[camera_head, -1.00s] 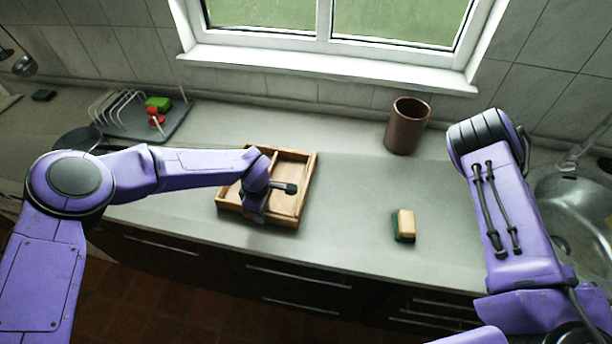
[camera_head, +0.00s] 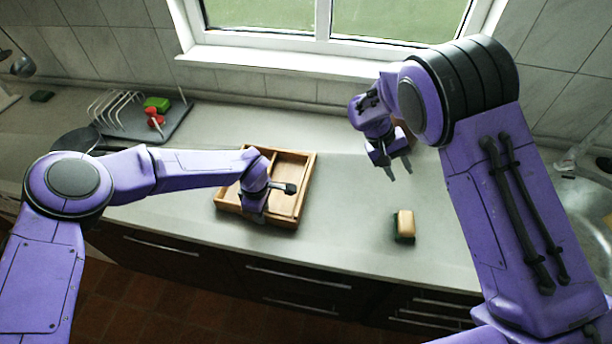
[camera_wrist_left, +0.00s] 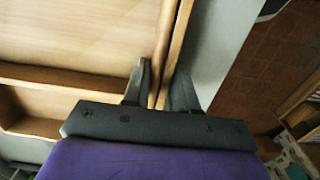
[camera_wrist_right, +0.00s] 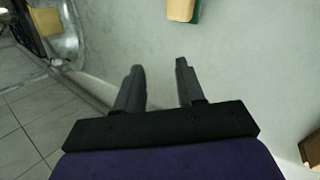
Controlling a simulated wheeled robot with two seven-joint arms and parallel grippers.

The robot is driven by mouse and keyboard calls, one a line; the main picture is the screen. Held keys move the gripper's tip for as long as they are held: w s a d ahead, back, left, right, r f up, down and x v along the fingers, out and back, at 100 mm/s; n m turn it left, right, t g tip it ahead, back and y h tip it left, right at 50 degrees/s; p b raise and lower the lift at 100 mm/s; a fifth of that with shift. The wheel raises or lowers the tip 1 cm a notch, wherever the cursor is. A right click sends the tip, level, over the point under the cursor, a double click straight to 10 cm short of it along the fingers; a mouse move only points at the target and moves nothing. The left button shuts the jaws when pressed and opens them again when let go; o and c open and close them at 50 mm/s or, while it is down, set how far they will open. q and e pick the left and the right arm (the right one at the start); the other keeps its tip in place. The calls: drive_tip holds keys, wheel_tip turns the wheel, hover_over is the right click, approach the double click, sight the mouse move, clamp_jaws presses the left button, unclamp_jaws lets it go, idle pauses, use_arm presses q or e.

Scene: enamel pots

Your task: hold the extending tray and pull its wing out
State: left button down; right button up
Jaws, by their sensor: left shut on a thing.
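The wooden tray (camera_head: 308,182) lies on the counter left of centre, with a divider across its inside. In the left wrist view, its light floor and wooden walls (camera_wrist_left: 40,75) show close up. My left gripper (camera_head: 257,212) is at the tray's front edge. It is shut on the tray's wall, where two thin wooden strips run side by side between the fingers (camera_wrist_left: 160,88). My right gripper (camera_head: 398,173) hangs above the counter, right of the tray and apart from it. It is open and empty, and its parted fingers show in the right wrist view (camera_wrist_right: 157,85).
A sponge (camera_head: 405,226) lies on the counter right of the tray. A dish rack (camera_head: 120,108) with green and red items stands at the back left. A sink (camera_head: 585,205) is at the far right. The brown cup is mostly behind my right arm. Counter between tray and sponge is clear.

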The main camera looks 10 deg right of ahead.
drive_tip(key=w+a+r+m+t+y, duration=0.1)
drive_tip(key=w+a+y, duration=0.15)
drive_tip(key=a, duration=0.45)
drive_tip(key=w+a+m+t+y, duration=0.1)
drive_tip(key=w+a, duration=0.2)
drive_tip(key=a, duration=0.4)
wheel_tip(320, 180, up, 3)
drive_tip(key=m+t+y, duration=0.1)
drive_tip(key=y, duration=0.2)
hover_over(306, 181)
drive_tip(key=shift+h, duration=0.25)
wheel_tip(306, 181, down, 12)
clamp_jaws()
